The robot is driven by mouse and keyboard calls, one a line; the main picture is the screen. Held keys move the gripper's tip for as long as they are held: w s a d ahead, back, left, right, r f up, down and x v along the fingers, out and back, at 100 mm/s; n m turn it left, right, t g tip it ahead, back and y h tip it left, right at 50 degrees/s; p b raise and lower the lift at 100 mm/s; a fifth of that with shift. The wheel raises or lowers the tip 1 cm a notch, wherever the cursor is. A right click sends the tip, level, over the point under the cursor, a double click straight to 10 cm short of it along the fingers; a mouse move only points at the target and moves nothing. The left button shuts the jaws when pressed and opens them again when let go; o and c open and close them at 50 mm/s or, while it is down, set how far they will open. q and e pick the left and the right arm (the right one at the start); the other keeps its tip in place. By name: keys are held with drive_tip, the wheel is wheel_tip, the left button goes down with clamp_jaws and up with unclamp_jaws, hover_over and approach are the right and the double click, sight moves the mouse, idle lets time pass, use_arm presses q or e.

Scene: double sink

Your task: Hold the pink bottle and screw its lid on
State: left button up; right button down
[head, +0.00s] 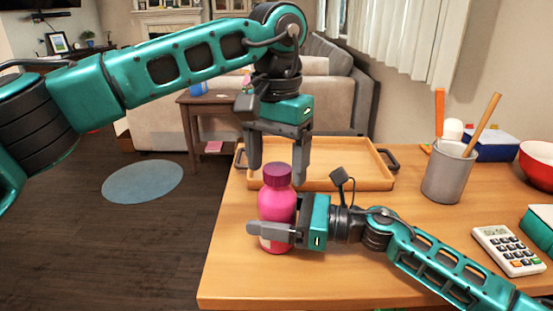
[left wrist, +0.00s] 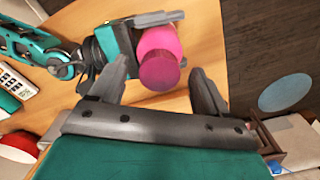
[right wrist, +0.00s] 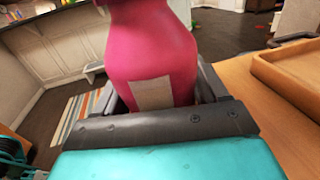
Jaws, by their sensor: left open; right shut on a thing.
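The pink bottle (head: 276,205) stands upright at the left end of the wooden table, with its dark magenta lid (head: 277,174) sitting on top. My right gripper (head: 270,232) is shut around the bottle's body from the right. The bottle's body fills the right wrist view (right wrist: 152,50). My left gripper (head: 278,172) is open and points down, with its fingers above and around the lid's level. In the left wrist view the lid (left wrist: 159,70) lies between the open fingertips, with a gap on each side. I cannot tell whether the lid is fully screwed down.
A wooden tray (head: 330,183) lies behind the bottle. To the right are a grey cup (head: 449,172) with sticks, a calculator (head: 508,249), a red bowl (head: 540,160) and a blue box (head: 490,146). The table's left edge is close to the bottle.

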use_arm(q)
wheel_tip(320, 180, up, 12)
idle(0.6)
use_arm(e)
unclamp_jaws()
idle(0.3)
drive_tip(key=b+v, duration=0.1)
drive_tip(key=v, duration=1.2)
use_arm(q)
drive_tip(key=shift+f, duration=0.7)
